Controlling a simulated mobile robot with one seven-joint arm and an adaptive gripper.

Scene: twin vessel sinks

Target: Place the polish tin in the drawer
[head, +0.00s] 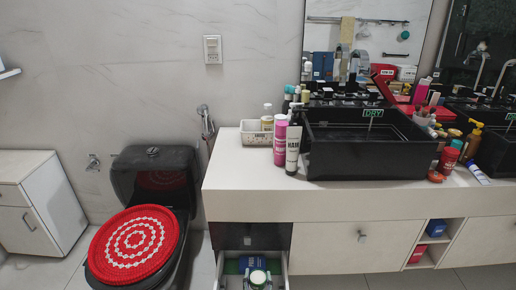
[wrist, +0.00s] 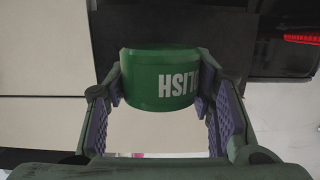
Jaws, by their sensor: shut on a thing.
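The polish tin (wrist: 160,80) is a green cylinder with white lettering that appears upside down in the wrist view. My gripper (wrist: 160,92) is shut on it, with a purple-padded finger at each side. The drawer (head: 284,268) is pulled out at the bottom of the head view, below the counter. A blue box (head: 252,263) and a green item lie inside it. Pale and dark round shapes show at its near end; I cannot tell whether they are contents or my gripper. The picture edge cuts off the drawer's front.
The white counter (head: 240,175) overhangs the drawer and carries a black sink (head: 370,150), bottles and a basket (head: 256,133). A black toilet with a red cover (head: 134,243) stands left of the drawer. Open shelves (head: 432,246) hold blue and red boxes.

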